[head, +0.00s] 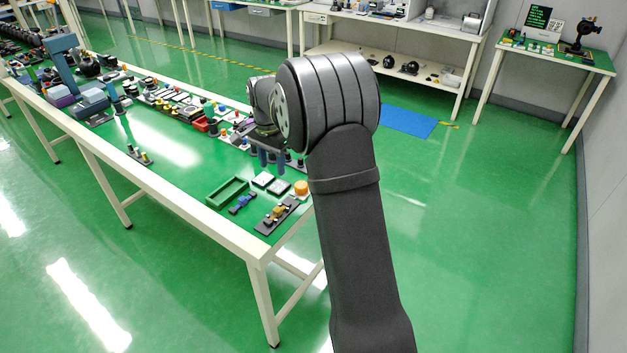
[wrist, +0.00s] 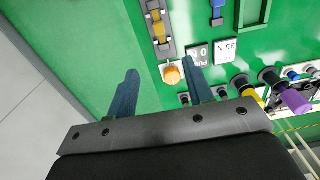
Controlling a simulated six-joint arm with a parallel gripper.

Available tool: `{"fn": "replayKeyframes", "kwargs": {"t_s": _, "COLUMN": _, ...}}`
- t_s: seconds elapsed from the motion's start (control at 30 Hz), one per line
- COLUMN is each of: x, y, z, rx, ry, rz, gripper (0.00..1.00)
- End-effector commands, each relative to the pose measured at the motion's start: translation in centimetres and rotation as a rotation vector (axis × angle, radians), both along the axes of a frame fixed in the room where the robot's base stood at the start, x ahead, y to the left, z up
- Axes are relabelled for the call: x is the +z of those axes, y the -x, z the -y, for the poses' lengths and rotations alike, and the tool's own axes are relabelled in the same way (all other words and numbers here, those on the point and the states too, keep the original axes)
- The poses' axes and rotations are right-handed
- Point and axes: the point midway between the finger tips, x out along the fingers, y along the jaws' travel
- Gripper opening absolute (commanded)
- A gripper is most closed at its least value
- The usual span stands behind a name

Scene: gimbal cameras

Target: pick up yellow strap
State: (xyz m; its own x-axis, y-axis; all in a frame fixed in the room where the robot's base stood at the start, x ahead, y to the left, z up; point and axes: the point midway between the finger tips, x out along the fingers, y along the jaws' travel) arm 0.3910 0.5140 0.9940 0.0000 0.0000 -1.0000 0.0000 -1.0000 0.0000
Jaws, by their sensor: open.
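A yellow piece that looks like the yellow strap (wrist: 157,27) lies on a dark narrow base (wrist: 164,49) at the top of the wrist view. It also shows in the head view (head: 277,212), near the table's front right corner. My gripper (wrist: 160,67) is open, with two blue fingers spread apart and nothing held. It also shows above the table in the head view (head: 272,167), behind the strap's base. An orange round piece (wrist: 172,75) appears between the fingertips in the wrist view, below the strap; contact cannot be judged.
A green tray (head: 228,192) and a blue part (head: 241,204) lie left of the dark base. Two small labelled blocks (wrist: 224,50) sit close to the right finger. Purple (wrist: 294,100) and yellow-handled (wrist: 249,92) parts crowd the right. Bare green tabletop lies left in the wrist view.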

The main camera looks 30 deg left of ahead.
Motion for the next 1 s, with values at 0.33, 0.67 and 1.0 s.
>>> {"fn": "replayKeyframes", "kwargs": {"t_s": 0.33, "x": -1.1, "y": 0.0, "z": -0.1, "rx": 0.0, "ry": 0.002, "rz": -0.002, "gripper": 0.47}}
{"fn": "replayKeyframes", "kwargs": {"t_s": 0.67, "x": -8.2, "y": 0.0, "z": 0.0, "rx": 0.0, "ry": 0.003, "rz": -0.002, "gripper": 0.47}}
{"fn": "replayKeyframes", "kwargs": {"t_s": 1.0, "x": -11.8, "y": 0.0, "z": -0.1, "rx": 0.0, "ry": 0.0, "rz": 0.0, "gripper": 0.47}}
